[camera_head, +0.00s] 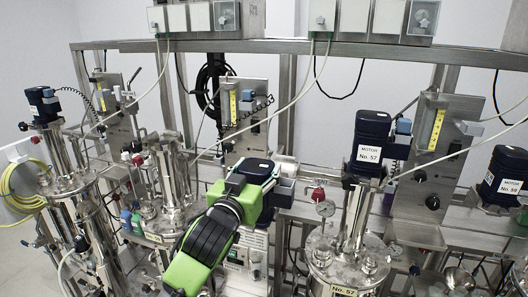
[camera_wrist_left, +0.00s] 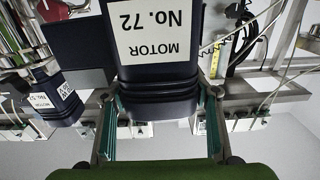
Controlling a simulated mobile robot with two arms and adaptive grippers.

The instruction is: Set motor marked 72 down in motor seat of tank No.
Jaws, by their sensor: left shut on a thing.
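The motor marked No. 72 (camera_wrist_left: 158,75) is a dark blue block with a white label, upside down in the left wrist view. My left gripper (camera_wrist_left: 160,100) is shut on it, one finger on each side. In the head view only the motor's dark top (camera_head: 254,168) shows ahead of the green left gripper (camera_head: 247,190). It is held up in front of the rack. A steel tank (camera_head: 170,215) left of the gripper has an upright stand (camera_head: 170,170) with no motor on top. My right gripper is not in view.
Motor No. 57 (camera_head: 370,140) sits on the tank marked 57 (camera_head: 345,270). Motor No. 59 (camera_head: 508,170) is at the far right, and another motor (camera_head: 42,103) tops the left tank (camera_head: 70,185). Cables and hoses (camera_head: 150,85) hang across the rack. Panels with gauges (camera_head: 245,110) stand behind.

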